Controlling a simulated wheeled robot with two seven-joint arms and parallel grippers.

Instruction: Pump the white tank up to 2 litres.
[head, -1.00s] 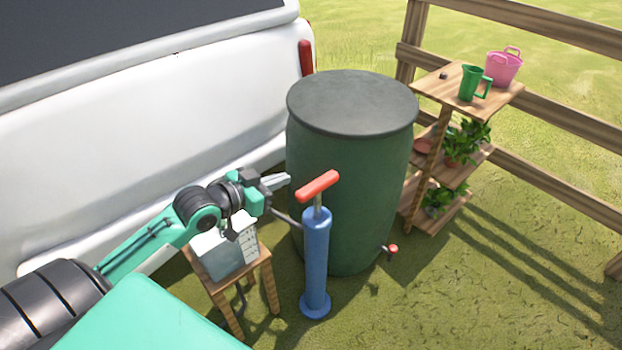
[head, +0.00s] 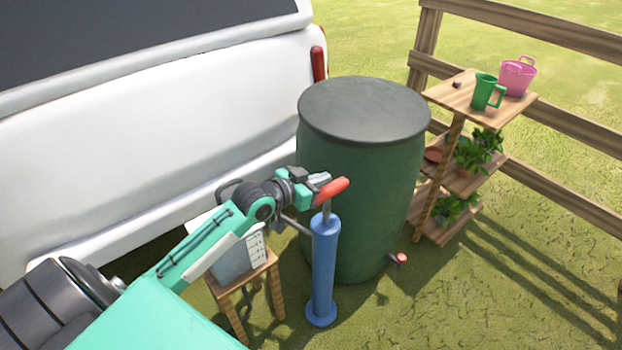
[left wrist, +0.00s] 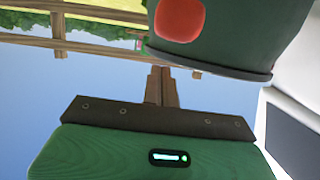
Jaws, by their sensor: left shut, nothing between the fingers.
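The white tank (head: 235,262) sits on a small wooden stool, partly hidden behind my left arm. Scale marks show on its right side, but its level is too small to read. The blue pump (head: 323,268) stands upright on the grass beside the stool. Its red handle (head: 335,188) is above the body, with a short length of grey rod showing. In the left wrist view, the shut fingers (left wrist: 161,88) point toward the handle's round red end (left wrist: 180,18). My right gripper is not in view.
A large green barrel (head: 355,190) with a red tap (head: 401,258) stands close behind the pump. A white vehicle (head: 150,150) is behind on the left. A wooden shelf (head: 450,90) with a green jug and pink bucket stands at right. Grass at front right is clear.

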